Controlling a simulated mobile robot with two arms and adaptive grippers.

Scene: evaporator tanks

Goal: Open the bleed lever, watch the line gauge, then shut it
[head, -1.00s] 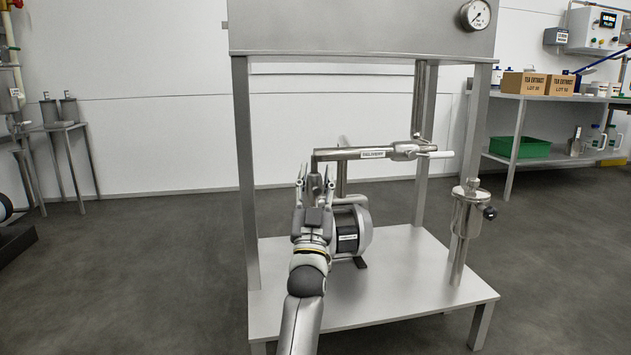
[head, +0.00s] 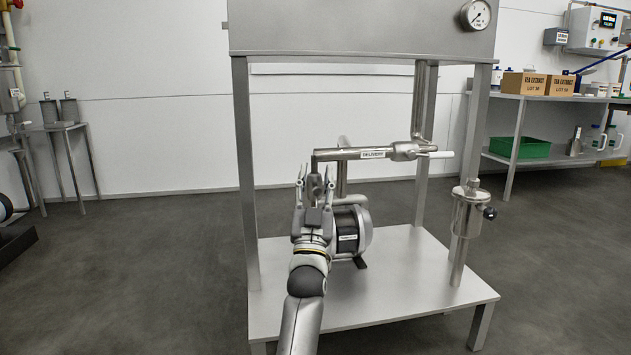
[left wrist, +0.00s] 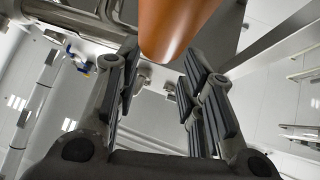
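My left gripper (head: 314,180) is in front of the pump, near the left end of the delivery pipe (head: 370,153). Its fingers are apart. In the left wrist view an orange-brown rounded bar (left wrist: 175,25) comes down from the top edge, with its end at the mouth between the parted fingers (left wrist: 160,80). I see no contact with them, and I cannot tell whether this bar is the bleed lever. The line gauge (head: 475,14) is a round white dial at upper right of the frame; its reading is too small to tell. My right gripper is not in view.
The pump (head: 350,232) sits on the steel stand's lower shelf (head: 410,285). A pale handle (head: 436,154) sticks out at the pipe's right end. A steel cylinder with a black knob (head: 467,220) stands at the right. Stand posts (head: 246,170) flank the space.

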